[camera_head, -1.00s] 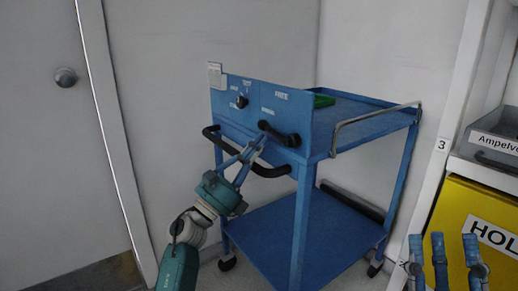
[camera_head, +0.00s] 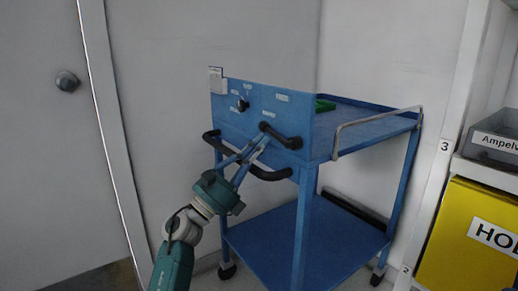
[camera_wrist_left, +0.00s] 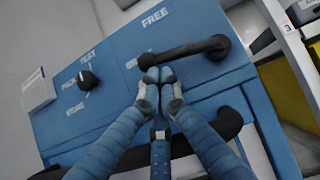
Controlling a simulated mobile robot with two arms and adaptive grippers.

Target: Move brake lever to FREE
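The brake lever (camera_head: 281,135) is a black handle on the front panel (camera_head: 228,118) of a blue cart. It runs from its thick right end to a rounded left end, below the FREE label (camera_wrist_left: 154,17). It also shows in the left wrist view (camera_wrist_left: 185,52), running slightly up to the right. My left gripper (camera_head: 256,145) is in front of the panel. In the left wrist view its two upper fingertips (camera_wrist_left: 159,90) are side by side just under the lever's left end; its third finger is apart below. I cannot tell whether they touch the lever. My right gripper is out of view.
A black knob (camera_wrist_left: 88,80) is left of the lever. A curved black push bar (camera_head: 268,174) crosses below the panel, close to my fingers. A shelf with a yellow box (camera_head: 463,245) stands at right, a door at left.

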